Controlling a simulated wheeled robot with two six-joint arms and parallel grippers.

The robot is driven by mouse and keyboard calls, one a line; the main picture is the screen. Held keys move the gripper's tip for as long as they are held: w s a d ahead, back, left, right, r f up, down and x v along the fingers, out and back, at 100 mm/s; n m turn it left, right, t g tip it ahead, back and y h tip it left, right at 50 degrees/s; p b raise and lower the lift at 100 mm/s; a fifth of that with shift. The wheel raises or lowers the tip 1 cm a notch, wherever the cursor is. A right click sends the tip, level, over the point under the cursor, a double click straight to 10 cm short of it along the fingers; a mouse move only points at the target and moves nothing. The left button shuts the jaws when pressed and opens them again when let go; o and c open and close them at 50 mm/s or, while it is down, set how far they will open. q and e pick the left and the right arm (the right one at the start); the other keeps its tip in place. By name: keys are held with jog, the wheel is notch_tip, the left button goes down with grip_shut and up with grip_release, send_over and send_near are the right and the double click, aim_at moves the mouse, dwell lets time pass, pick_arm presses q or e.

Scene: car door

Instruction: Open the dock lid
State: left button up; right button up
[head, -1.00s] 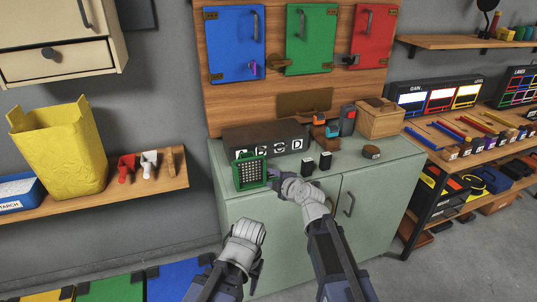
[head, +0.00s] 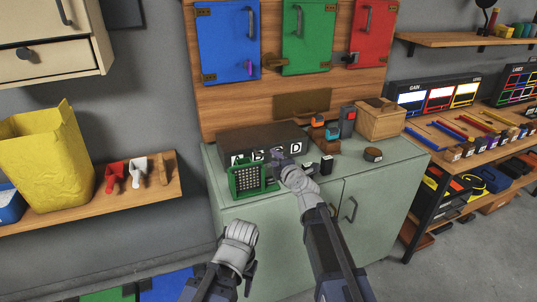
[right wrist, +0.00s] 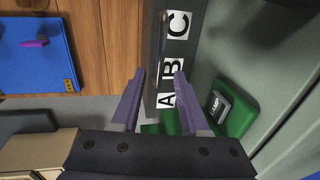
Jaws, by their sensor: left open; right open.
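The dock (head: 262,135) is a long dark box on the green cabinet, with white letter tiles along its front. Its top looks closed. My right gripper (head: 275,160) is in front of the dock's face, hiding part of the letters. In the right wrist view its open, empty fingers (right wrist: 158,95) frame the dock's end by the A tile, and B and C tiles (right wrist: 173,68) show beyond. I cannot tell whether the fingers touch the dock. My left gripper (head: 245,250) is low in front of the cabinet, away from the dock; its fingertips are hard to make out.
A green grid-faced holder (head: 246,180) stands close left of my right gripper. Small black blocks (head: 326,164) and a round brown piece (head: 373,154) are to the right. A wooden box (head: 380,122) stands behind. Blue, green and red doors hang above.

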aim_at(269, 153)
jog(key=b+x, duration=0.1)
jog(key=x, duration=0.5)
jog(key=shift+w+a, duration=0.1)
jog(key=shift+w, duration=0.1)
jog(key=shift+c, duration=0.4)
grip_shut()
dwell(0.7)
